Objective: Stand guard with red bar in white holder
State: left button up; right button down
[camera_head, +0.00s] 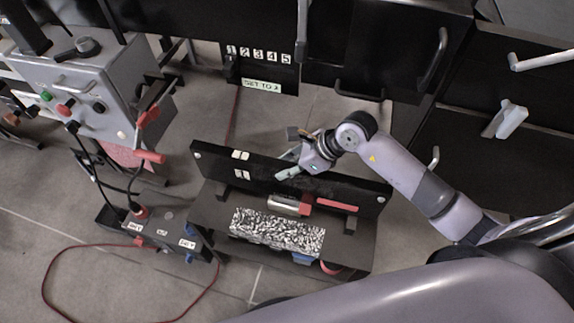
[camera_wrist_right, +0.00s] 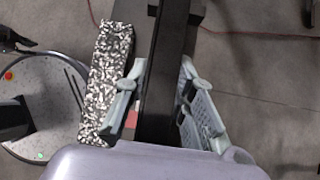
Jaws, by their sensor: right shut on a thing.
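A red bar (camera_head: 337,205) lies along the near face of a black upright panel (camera_head: 235,165) in the head view. A silver-white cylinder with a red end (camera_head: 290,205) is just left of the bar; I cannot tell whether it is the white holder. Small white blocks (camera_head: 240,155) sit on the panel's left part. My right gripper (camera_head: 292,168) is at the panel's top edge. In the wrist view its two pale fingers (camera_wrist_right: 155,105) are on either side of the black panel, shut on it. A red patch (camera_wrist_right: 131,118) shows beside the left finger. My left gripper is out of view.
A speckled black-and-white block (camera_head: 277,232) lies on the black base in front of the panel. A grey control box (camera_head: 85,85) with cables stands left, above a black socket box (camera_head: 150,235). A red cable (camera_head: 50,265) loops on the floor. Black cabinets (camera_head: 390,50) stand behind.

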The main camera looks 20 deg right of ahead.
jog(key=shift+w+f+b, duration=0.1)
jog(key=shift+f+b, duration=0.7)
jog(key=shift+f, duration=0.05)
jog(key=c, duration=1.4)
grip_release()
jog(key=shift+o, duration=0.6)
jog(key=v, duration=1.2)
jog(key=shift+f, duration=0.1)
